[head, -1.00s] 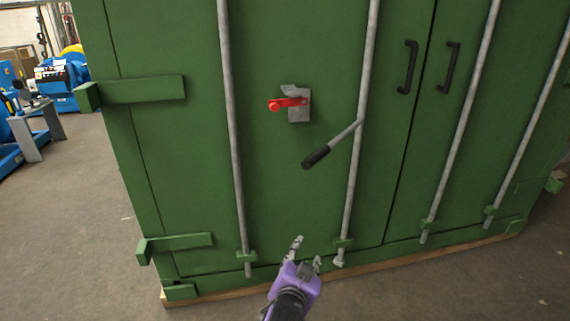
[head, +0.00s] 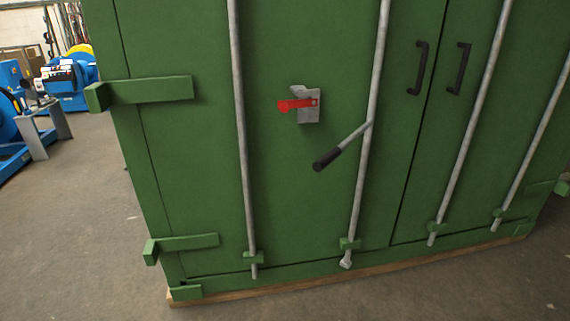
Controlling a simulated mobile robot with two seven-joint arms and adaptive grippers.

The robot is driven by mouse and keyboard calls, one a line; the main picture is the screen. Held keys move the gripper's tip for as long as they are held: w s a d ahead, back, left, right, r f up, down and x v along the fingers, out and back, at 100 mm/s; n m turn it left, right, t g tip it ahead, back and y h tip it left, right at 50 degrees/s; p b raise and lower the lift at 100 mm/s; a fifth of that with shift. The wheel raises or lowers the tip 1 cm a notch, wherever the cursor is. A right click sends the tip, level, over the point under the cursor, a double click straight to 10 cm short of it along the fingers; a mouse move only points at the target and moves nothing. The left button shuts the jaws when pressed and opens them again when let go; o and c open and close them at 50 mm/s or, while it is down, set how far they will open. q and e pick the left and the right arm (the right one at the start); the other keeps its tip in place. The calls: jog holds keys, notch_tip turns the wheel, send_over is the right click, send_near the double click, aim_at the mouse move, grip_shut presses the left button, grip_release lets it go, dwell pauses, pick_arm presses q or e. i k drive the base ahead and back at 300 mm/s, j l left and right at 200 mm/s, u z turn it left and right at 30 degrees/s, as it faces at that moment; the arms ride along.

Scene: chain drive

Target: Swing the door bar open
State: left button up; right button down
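A green container with double doors (head: 200,150) fills most of the head view. A grey vertical door bar (head: 364,170) runs down the left door, with a lever handle (head: 342,146) that has a black grip and slants down to the left. Neither of my grippers is in the picture.
Another bar (head: 243,140) stands to the left, and two more are on the right door. Black pull handles (head: 418,68) flank the door seam. Green hinges (head: 150,90) jut out at the left. A grey stand (head: 40,125) and blue machines are farther left. The floor in front is clear.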

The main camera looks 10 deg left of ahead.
aim_at(327, 159)
jog(key=i+j+u, duration=0.2)
jog(key=j, duration=0.25)
jog(key=i+j+u, duration=0.15)
jog(key=j, duration=0.3)
jog(key=i+j+u, duration=0.2)
jog(key=j, duration=0.2)
